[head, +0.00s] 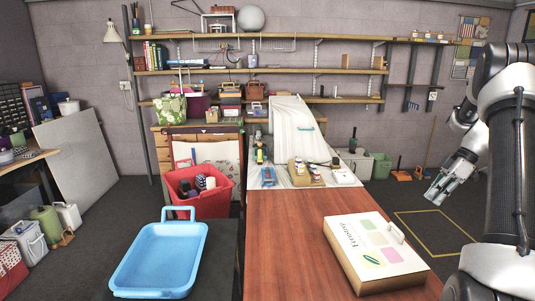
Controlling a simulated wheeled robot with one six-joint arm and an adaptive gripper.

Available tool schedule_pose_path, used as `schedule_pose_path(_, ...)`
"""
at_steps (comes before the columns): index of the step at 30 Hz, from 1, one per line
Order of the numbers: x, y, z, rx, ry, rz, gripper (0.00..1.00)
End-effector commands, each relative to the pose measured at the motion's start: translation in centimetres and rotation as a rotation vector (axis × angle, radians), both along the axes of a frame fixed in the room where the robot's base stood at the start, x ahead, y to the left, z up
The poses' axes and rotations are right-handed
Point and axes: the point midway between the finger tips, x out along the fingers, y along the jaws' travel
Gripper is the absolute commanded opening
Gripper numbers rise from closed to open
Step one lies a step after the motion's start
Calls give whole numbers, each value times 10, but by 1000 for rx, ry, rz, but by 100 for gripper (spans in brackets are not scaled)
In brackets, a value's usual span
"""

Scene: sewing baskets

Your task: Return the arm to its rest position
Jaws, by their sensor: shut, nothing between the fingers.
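My gripper (436,194) is at the right of the head view, past the right side of the wooden table (278,231). It hangs in the air, tilted down and to the left, shut and empty. My arm rises along the right edge of the view, folded with its elbow high. The gripper touches nothing that I can see.
A white box (371,248) with a handle lies on the table near my arm. A blue tray (160,255) is at the front left, with a red basket (205,204) of spools behind it. The floor under my gripper has yellow lines (430,238) and looks clear.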

Motion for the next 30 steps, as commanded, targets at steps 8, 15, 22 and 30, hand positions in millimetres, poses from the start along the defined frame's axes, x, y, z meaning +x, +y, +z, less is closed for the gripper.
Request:
schedule_pose_path(8,-78,31,9,-223,468,-758,0)
schedule_pose_path(15,-147,96,78,-397,494,-1217,0)
schedule_pose_path(22,-215,150,118,-421,344,-1398,0)
schedule_pose_path(30,-276,194,139,-366,98,-1297,0)
